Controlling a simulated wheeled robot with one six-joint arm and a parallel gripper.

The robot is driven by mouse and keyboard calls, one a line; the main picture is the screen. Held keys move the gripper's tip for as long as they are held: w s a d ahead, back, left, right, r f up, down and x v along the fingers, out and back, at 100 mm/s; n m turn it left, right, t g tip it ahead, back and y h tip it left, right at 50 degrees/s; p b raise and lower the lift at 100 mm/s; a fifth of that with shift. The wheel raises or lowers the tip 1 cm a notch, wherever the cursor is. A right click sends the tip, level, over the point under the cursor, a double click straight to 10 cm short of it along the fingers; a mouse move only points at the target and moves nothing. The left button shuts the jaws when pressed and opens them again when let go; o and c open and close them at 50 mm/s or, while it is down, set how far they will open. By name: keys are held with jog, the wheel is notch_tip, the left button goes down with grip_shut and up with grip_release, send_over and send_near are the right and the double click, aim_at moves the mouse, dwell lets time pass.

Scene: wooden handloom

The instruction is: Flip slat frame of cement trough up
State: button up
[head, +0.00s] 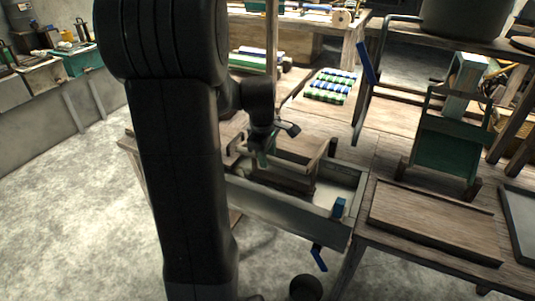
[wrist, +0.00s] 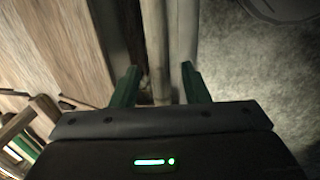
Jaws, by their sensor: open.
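The grey cement trough (head: 290,217) sits on the wooden bench, with a pale inside at its right end. A brown slat frame (head: 285,180) appears to lie in its left and middle part; my arm and gripper partly hide it. My gripper (head: 262,157) is over the trough's left part, pointing down. In the wrist view my gripper (wrist: 160,90) is open, its green fingers apart. A long pale wooden bar (wrist: 156,45) runs between the fingers, beside a grey edge (wrist: 183,40). I cannot tell whether the fingers touch either.
A blue block (head: 338,208) sits at the trough's right end, and a blue handle (head: 319,258) hangs below. A brown board (head: 435,218) lies to the right, with a green stand (head: 447,140) behind. The floor at left is clear.

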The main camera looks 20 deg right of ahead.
jog(key=shift+c, duration=0.2)
grip_shut()
